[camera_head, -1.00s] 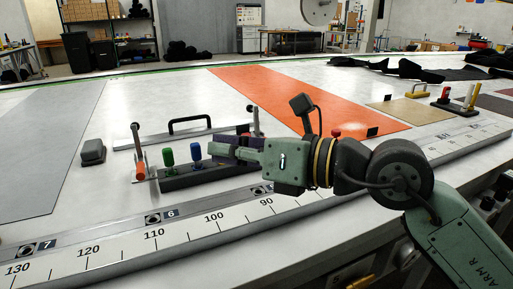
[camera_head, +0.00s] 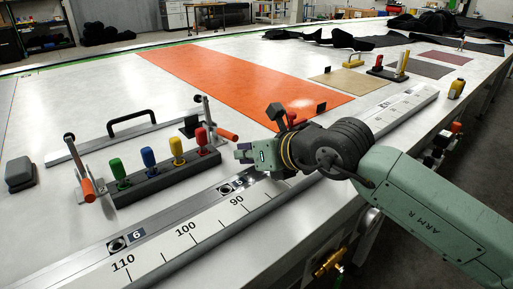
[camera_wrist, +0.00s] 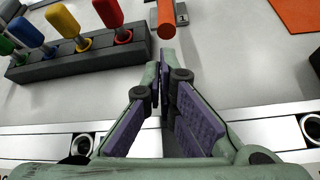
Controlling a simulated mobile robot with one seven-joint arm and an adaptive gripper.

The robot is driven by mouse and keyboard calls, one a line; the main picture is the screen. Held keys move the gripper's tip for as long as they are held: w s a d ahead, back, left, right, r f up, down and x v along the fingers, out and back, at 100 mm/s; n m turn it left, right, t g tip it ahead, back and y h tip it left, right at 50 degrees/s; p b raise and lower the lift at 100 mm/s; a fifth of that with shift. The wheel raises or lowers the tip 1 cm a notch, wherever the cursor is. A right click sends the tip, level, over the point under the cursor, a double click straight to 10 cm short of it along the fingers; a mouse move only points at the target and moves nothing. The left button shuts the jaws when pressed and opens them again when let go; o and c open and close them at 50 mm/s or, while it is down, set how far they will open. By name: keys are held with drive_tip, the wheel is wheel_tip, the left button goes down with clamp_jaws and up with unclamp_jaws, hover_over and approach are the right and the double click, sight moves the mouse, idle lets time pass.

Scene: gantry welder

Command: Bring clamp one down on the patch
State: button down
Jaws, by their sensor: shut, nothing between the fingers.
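Two toggle clamps with orange grips stand at the ends of a long bar with a black handle (camera_head: 132,122). The left clamp's grip (camera_head: 88,190) and the right clamp's grip (camera_head: 227,134) both slope down toward the near side. In the wrist view, the right clamp's grip (camera_wrist: 166,18) is just beyond my fingertips, with a small marked plate beside it. My gripper (camera_head: 241,152) is shut and empty, close to that grip on its near right side. Its purple-padded fingers fill the middle of the wrist view (camera_wrist: 168,65). I cannot tell a patch under the clamps.
A dark block (camera_head: 165,180) with green, blue, yellow and red knobs stands between the clamps. A numbered rail (camera_head: 195,225) runs along the near edge. A grey box (camera_head: 20,173) lies left. An orange sheet (camera_head: 215,80) and a tan square (camera_head: 345,83) lie beyond.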

drive_tip(key=shift+x, duration=1.25)
drive_tip(key=shift+d+r, duration=0.1)
drive_tip(key=shift+r, duration=0.05)
